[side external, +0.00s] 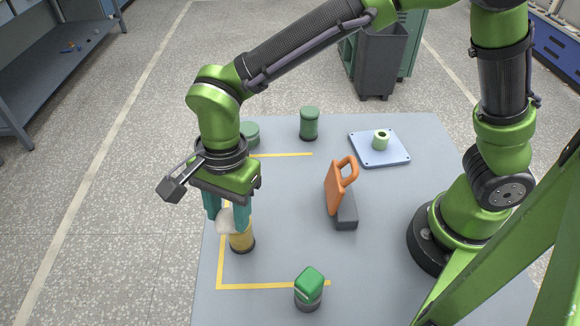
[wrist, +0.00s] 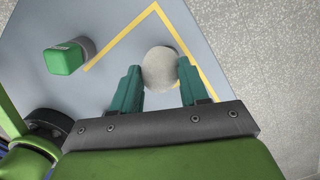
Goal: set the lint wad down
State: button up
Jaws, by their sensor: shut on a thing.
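The lint wad (side external: 225,221) is a pale, roundish lump held between the teal fingers of my gripper (side external: 228,217). In the wrist view the wad (wrist: 159,68) sits between the two fingertips of my gripper (wrist: 160,72), at their far ends. In the side view a yellow cylinder with a dark base (side external: 242,242) stands on the grey mat right by the wad and fingers, partly hidden by them. I cannot tell whether the wad touches it. The wad appears above the mat (side external: 290,250), near the left yellow line.
A green-topped block (side external: 309,286) stands at the front. An orange handle piece on a dark base (side external: 341,195) stands mid-mat. Behind are a dark green spool (side external: 309,124), a low green round (side external: 250,134) and a pale blue plate (side external: 377,157) bearing a light green bobbin (side external: 381,139).

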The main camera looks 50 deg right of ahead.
jog(key=w+d+m, duration=0.2)
jog(key=d+m, duration=0.2)
jog(key=d, duration=0.5)
jog(key=w+d+f+m+t, duration=0.15)
jog(key=d+m, duration=0.25)
jog(key=d, duration=0.5)
jog(key=w+d+r+m, duration=0.15)
jog(key=d+m, duration=0.25)
jog(key=d, duration=0.5)
jog(key=shift+m, duration=0.3)
jog(key=f, duration=1)
jog(key=shift+w+a+f, duration=0.25)
jog(key=shift+w+f, duration=0.15)
jog(key=shift+f, duration=0.1)
jog(key=o, duration=1)
